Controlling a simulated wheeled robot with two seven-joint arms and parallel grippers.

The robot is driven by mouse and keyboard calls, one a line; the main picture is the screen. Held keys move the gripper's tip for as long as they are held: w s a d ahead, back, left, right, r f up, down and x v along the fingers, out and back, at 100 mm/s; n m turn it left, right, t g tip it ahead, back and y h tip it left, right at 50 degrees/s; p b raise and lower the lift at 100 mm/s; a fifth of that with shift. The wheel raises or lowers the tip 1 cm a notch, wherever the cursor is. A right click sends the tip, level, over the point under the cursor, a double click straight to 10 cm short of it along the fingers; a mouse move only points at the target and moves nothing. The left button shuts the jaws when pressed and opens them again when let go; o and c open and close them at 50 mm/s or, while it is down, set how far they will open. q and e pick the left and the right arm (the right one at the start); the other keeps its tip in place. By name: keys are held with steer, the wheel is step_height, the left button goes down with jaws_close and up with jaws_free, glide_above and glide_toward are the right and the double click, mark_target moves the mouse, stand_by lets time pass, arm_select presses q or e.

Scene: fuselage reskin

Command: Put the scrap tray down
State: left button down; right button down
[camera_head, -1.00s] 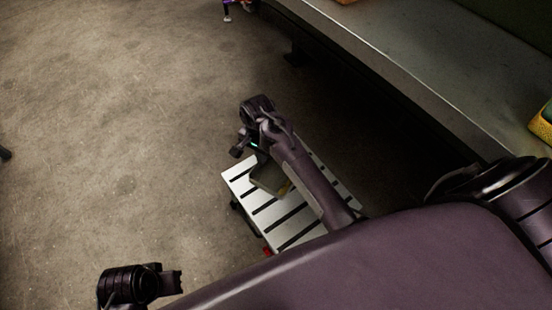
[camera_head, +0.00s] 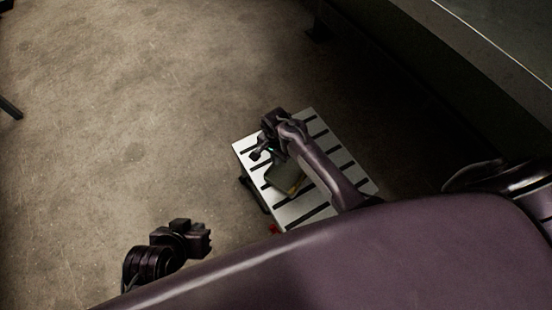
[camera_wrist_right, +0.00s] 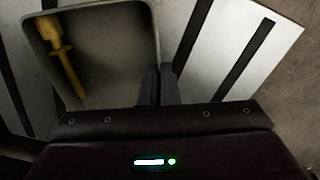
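The scrap tray (camera_wrist_right: 105,95) is a shallow grey-green tray with a yellow, tool-like piece (camera_wrist_right: 66,55) inside. In the head view, the tray (camera_head: 284,178) is over the white slatted top (camera_head: 300,208) of a low cart. I cannot tell whether it touches the top. My right gripper (camera_wrist_right: 159,88) has its fingers close together on the tray's rim, one on each side of the wall. In the head view, it shows at the tray's upper left (camera_head: 266,148). My left gripper (camera_head: 206,240) is empty, low at the left over bare floor; its finger gap is unclear.
The slatted top has bare room beside the tray. A grey workbench (camera_head: 480,45) runs along the upper right. The concrete floor (camera_head: 120,110) at the left is mostly open, with a dark leg-like piece (camera_head: 10,108) at the left edge.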

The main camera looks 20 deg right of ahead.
steer(key=shift+r, duration=0.1)
steer(key=c, duration=2)
jaws_free()
steer(key=shift+c, duration=0.2)
steer(key=o, duration=0.4)
steer(key=shift+c, duration=0.2)
